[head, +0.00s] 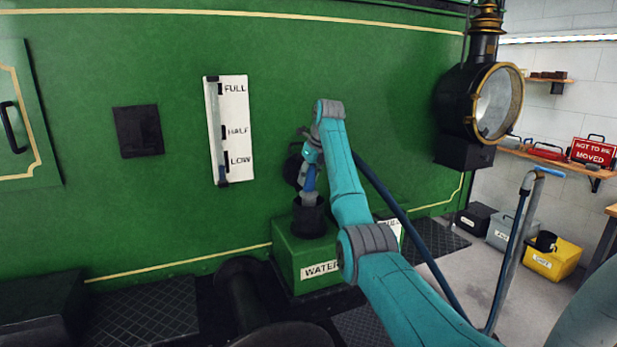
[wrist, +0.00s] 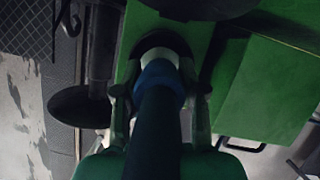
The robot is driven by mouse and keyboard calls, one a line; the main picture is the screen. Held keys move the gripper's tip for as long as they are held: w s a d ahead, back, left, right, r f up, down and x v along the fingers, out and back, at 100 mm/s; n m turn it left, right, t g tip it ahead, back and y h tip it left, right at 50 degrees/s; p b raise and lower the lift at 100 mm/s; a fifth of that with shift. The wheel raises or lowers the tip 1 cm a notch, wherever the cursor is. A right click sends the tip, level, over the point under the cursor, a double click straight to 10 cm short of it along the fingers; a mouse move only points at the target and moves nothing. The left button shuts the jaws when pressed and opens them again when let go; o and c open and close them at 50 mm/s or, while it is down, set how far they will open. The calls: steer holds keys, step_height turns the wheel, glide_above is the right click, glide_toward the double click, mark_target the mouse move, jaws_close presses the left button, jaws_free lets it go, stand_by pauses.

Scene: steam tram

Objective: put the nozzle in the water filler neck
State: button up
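The water filler neck (head: 308,218) is a short black upright pipe on a green box lettered "WATER". In the wrist view its dark round mouth (wrist: 160,42) lies straight ahead of the nozzle. The nozzle has a blue collar (wrist: 158,75) and a dark hose (wrist: 158,135) running back towards the camera. My gripper (wrist: 160,95) has a finger on each side of the nozzle and appears shut on it. In the head view my gripper (head: 310,158) is above the neck, with the nozzle (head: 309,182) pointing down at its mouth. The nozzle's tip is hidden, so its depth cannot be told.
The green tank wall (head: 270,80) stands close behind, with a level gauge (head: 231,130). The hose (head: 400,220) slopes down right behind my arm to a grey stand (head: 515,250). A large lamp (head: 490,105) juts out at right. Boxes (head: 552,258) stand on the floor.

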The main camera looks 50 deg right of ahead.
mark_target(313, 166)
steer(key=o, duration=0.5)
steer(key=v, duration=0.7)
steer(key=shift+s+r, duration=0.1)
steer(key=shift+r, duration=0.15)
steer(key=shift+s, duration=0.1)
stand_by(0.4)
